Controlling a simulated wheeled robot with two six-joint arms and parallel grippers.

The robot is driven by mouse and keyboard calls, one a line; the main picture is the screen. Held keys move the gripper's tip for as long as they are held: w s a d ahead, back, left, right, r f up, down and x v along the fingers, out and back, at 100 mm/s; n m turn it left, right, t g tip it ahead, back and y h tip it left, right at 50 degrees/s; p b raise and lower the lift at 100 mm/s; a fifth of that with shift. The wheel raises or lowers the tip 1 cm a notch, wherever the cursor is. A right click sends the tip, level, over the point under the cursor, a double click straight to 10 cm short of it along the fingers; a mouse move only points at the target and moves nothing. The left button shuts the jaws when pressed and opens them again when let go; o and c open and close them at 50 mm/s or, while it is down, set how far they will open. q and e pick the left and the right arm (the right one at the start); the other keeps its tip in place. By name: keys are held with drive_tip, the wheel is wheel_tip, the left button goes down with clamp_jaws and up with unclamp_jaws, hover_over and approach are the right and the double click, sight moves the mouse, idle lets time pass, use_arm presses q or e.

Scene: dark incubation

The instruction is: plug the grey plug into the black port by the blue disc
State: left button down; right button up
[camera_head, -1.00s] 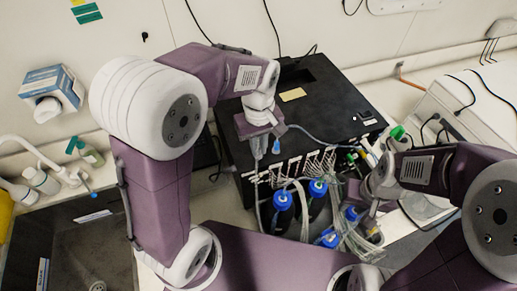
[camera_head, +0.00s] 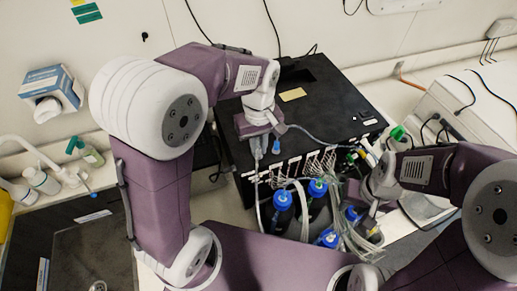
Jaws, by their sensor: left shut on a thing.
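My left gripper (camera_head: 258,153) points down at the front edge of the black box, above its row of connectors. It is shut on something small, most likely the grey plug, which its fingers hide. A thin grey cable (camera_head: 318,137) runs from beside this gripper to the right across the box. A small blue piece (camera_head: 276,146) shows just right of the fingers; I cannot tell if it is the blue disc. The black port cannot be made out. My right gripper (camera_head: 369,228) is low among tubes on the right, its fingers too small and cluttered to read.
The black box (camera_head: 325,100) fills the middle back. Bottles with blue caps (camera_head: 283,199) and clear tubes (camera_head: 350,235) crowd its front. A white device (camera_head: 465,110) stands at right. A sink, a soap bottle (camera_head: 90,155) and a glove box (camera_head: 50,88) are at left.

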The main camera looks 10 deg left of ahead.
use_arm(q)
drive_tip(key=shift+r, duration=0.15)
drive_tip(key=shift+r+p, duration=2.85)
drive_tip(key=shift+p, duration=0.15)
